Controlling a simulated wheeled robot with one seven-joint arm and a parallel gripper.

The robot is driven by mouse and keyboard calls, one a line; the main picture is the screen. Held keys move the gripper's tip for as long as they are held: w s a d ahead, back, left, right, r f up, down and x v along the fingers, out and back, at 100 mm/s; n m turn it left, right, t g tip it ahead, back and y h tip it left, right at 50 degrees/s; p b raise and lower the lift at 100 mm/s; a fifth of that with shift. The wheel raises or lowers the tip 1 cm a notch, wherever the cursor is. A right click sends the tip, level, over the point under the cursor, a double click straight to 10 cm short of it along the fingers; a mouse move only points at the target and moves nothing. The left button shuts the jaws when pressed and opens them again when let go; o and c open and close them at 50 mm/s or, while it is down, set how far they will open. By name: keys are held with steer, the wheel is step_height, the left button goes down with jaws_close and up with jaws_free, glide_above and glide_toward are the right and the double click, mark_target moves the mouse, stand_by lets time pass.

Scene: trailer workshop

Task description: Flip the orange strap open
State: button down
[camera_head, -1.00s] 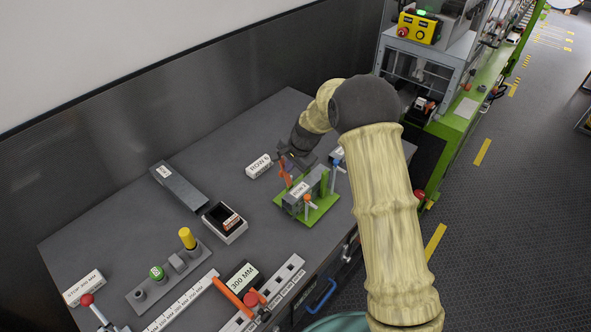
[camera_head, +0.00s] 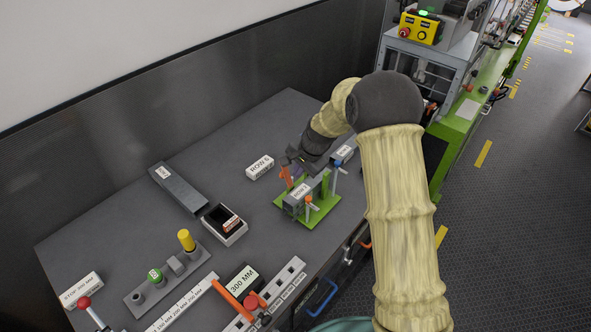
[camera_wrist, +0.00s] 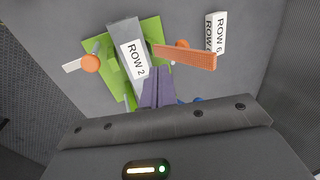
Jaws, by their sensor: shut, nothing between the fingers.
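The orange strap (camera_wrist: 185,57) is a long flat bar in the wrist view, reaching right from the grey ROW 2 block (camera_wrist: 127,45). In the head view the strap (camera_head: 285,176) shows as a short upright piece at the left of the green-based fixture (camera_head: 318,218). My gripper (camera_head: 297,158) is at the fixture's far side, close to the strap. In the wrist view its purplish fingers (camera_wrist: 158,72) are together and empty, just below the strap's left end. I cannot tell whether they touch it.
A second orange clamp knob (camera_wrist: 91,64) is on the fixture's other side. A white ROW 6 block (camera_head: 260,167) lies left of my gripper. A black tray (camera_head: 225,224), a grey channel (camera_head: 179,189) and a measuring rail (camera_head: 279,293) stand on the bench.

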steer(key=w+a+b+v, duration=0.1)
steer(key=b+v, duration=0.2)
steer(key=v, duration=0.8)
steer(key=shift+r, duration=0.3)
steer(key=shift+a, duration=0.1)
steer(key=s+d+f+n+h, duration=0.1)
steer(key=s+d+f+n, duration=0.1)
steer(key=s+d, duration=0.3)
steer(key=s+d+f+n+h+b, duration=0.1)
steer(key=s+d, duration=0.4)
steer(key=s, duration=0.7)
steer(key=s+d+f+n+h+b, duration=0.1)
steer(key=s+d+f+n, duration=0.2)
steer(key=s+d, duration=0.3)
steer(key=s+n, duration=0.1)
steer(key=s, duration=0.2)
steer(key=shift+n, duration=0.3)
